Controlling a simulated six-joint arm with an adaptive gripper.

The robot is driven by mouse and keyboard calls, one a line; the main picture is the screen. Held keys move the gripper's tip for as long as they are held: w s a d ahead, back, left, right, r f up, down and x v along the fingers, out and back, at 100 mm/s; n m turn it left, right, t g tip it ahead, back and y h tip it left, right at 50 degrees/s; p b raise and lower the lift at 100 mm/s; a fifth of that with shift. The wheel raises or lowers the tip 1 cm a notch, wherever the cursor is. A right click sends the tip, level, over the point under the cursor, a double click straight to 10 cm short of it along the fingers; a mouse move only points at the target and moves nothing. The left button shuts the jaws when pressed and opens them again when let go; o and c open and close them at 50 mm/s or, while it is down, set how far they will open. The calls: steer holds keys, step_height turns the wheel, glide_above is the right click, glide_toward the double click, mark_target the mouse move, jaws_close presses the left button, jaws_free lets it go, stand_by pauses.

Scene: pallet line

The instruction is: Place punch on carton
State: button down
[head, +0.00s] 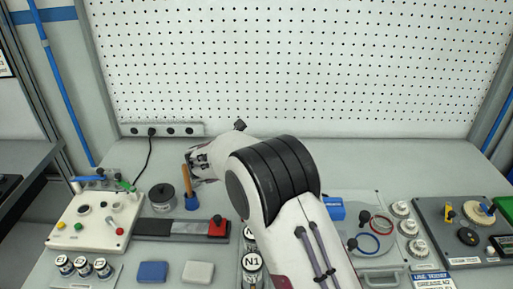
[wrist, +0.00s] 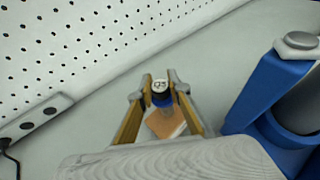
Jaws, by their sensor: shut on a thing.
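In the wrist view my gripper (wrist: 161,92) has its two yellow-tan fingers shut on a small upright thing with a marked white top and a blue body, which I take to be the punch (wrist: 160,86). A flat brown-orange surface (wrist: 168,124), possibly the carton, shows between the fingers near it; I cannot tell whether they touch. My arm hides much of the bench's middle.
A grey lidded pot (head: 162,197) stands just left of my gripper, and a control box (head: 95,222) farther left. A dark rail with a red block (head: 217,227) lies in front. A large blue piece (wrist: 270,95) is close at the wrist view's right. The pegboard (head: 300,65) stands behind.

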steer(key=shift+f, duration=0.5)
steer(key=shift+f, duration=0.15)
steer(key=c, duration=1.9)
jaws_free()
steer(key=v, duration=1.2)
